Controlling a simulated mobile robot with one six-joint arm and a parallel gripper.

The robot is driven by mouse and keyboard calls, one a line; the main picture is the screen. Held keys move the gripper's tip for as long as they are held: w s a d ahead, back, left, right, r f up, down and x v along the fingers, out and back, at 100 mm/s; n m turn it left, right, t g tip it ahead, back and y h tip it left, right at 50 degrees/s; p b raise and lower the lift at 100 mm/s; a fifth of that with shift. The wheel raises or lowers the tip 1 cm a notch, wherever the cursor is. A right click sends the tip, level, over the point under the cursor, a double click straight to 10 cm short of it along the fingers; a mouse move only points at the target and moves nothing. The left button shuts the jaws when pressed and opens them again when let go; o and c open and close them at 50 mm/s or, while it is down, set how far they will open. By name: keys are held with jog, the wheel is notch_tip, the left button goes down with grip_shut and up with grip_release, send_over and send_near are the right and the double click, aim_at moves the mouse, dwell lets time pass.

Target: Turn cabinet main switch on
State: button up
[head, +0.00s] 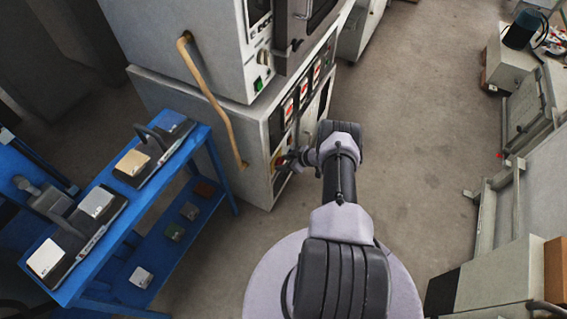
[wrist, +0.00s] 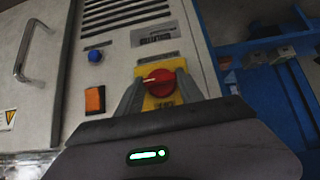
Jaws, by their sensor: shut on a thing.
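The main switch is a red rotary knob (wrist: 158,82) on a yellow plate (wrist: 165,101) on the cabinet's light grey panel in the wrist view. A pale mark on the knob points to the left in that view. My gripper (wrist: 158,88) has one finger on each side of the knob and is shut on it. In the head view my gripper (head: 288,160) reaches the lower front of the cabinet (head: 258,115), where a bit of the yellow plate (head: 276,162) shows. The knob is mostly hidden there.
An orange button (wrist: 95,100) and a blue button (wrist: 96,57) sit left of the switch. A metal handle (wrist: 33,48) is further left. A blue cart (head: 85,263) with tile samples stands left of the cabinet. The floor (head: 420,130) to the right is open.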

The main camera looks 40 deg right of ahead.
dwell(0.4)
jog(key=o, duration=1.4)
jog(key=shift+r, duration=0.1)
jog(key=p+v, duration=0.2)
jog(key=v, duration=0.3)
jog(key=p+v, duration=0.2)
jog(key=v, duration=0.4)
jog(key=p+v, duration=0.3)
jog(key=v, duration=0.3)
jog(key=shift+d+r, duration=0.1)
jog(key=shift+d, duration=0.2)
